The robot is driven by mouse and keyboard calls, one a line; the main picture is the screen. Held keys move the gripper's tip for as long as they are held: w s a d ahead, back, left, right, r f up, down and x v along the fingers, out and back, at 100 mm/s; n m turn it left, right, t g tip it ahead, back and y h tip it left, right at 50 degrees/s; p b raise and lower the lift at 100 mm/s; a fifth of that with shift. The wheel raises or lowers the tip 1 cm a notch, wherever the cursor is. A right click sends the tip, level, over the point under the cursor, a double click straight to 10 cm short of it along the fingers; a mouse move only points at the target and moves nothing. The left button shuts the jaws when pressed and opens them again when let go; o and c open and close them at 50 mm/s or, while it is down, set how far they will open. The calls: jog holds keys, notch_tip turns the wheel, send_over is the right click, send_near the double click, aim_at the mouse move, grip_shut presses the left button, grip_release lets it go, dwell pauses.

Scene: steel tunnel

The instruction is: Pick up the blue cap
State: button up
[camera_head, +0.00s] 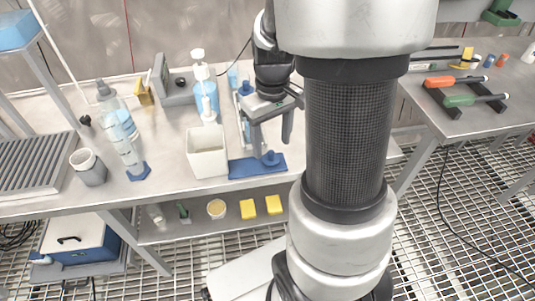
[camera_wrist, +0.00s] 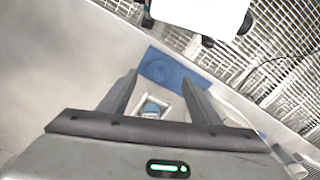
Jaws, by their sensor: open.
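The blue cap (camera_head: 270,158) lies on a flat blue mat (camera_head: 240,168) at the front edge of the steel bench. In the wrist view a round blue shape, seemingly the cap (camera_wrist: 162,70), shows on the mat (camera_wrist: 150,56) past my fingertips. My gripper (camera_head: 271,148) points down with open jaws just above and behind the cap, apart from it as far as I can tell. In the wrist view my gripper (camera_wrist: 160,78) has its two fingers spread with nothing held between them.
A white square container (camera_head: 207,160) stands just left of the mat. A blue-capped bottle (camera_head: 245,89) stands behind my gripper. A side table holds screwdrivers (camera_head: 455,82).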

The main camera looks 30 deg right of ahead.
aim_at(271, 152)
notch_tip(271, 152, down, 5)
jog(key=shift+w+f+b, duration=0.1)
jog(key=shift+w+b, duration=0.05)
jog(key=shift+b, duration=0.75)
jog(key=c, duration=1.1)
